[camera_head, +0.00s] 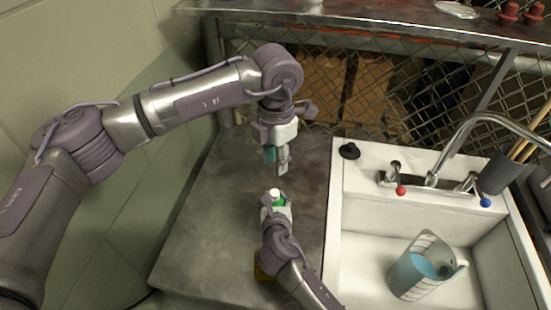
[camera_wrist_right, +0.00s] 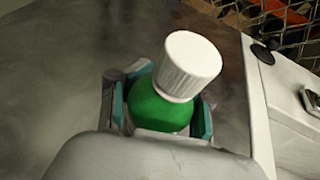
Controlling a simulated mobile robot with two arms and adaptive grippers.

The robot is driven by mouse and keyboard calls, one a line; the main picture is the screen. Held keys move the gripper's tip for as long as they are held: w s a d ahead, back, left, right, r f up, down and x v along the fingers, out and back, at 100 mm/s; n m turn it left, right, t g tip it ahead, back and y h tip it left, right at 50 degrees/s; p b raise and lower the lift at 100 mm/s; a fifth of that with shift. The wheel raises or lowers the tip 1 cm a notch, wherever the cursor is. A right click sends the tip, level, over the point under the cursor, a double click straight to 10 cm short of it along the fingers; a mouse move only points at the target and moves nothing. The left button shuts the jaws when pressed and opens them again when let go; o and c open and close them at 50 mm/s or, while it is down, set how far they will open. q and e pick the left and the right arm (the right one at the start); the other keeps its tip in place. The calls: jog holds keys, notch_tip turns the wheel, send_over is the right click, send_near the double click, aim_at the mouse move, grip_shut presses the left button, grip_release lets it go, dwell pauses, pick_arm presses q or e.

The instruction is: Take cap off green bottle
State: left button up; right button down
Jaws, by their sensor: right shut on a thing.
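The green bottle (camera_wrist_right: 158,108) has a ribbed white cap (camera_wrist_right: 190,66) on top. In the head view the white cap (camera_head: 274,194) shows above a little of the green bottle (camera_head: 277,204). My right gripper (camera_wrist_right: 160,112) is shut around the bottle below the cap, with a teal-padded finger on each side. The bottle's lower part is hidden by the gripper. My left gripper (camera_head: 276,160) points down above and slightly behind the cap in the head view. Its fingers look apart, with nothing between them, and do not touch the cap.
A white sink (camera_head: 336,215) is right of the grey counter (camera_head: 205,235), with a faucet (camera_head: 435,165) and a jug of blue liquid (camera_head: 415,272). An amber thing (camera_head: 262,272) is partly hidden by my right arm. A black stopper (camera_head: 349,151) lies on the sink rim. The counter's left is clear.

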aim_at(275, 192)
pick_arm(q)
notch_tip(275, 192, down, 11)
jog(key=m, duration=0.3)
jog(key=shift+r, duration=0.15)
dwell(0.3)
grip_shut()
jog(key=shift+r, duration=0.2)
dwell(0.5)
jog(key=shift+r, duration=0.9)
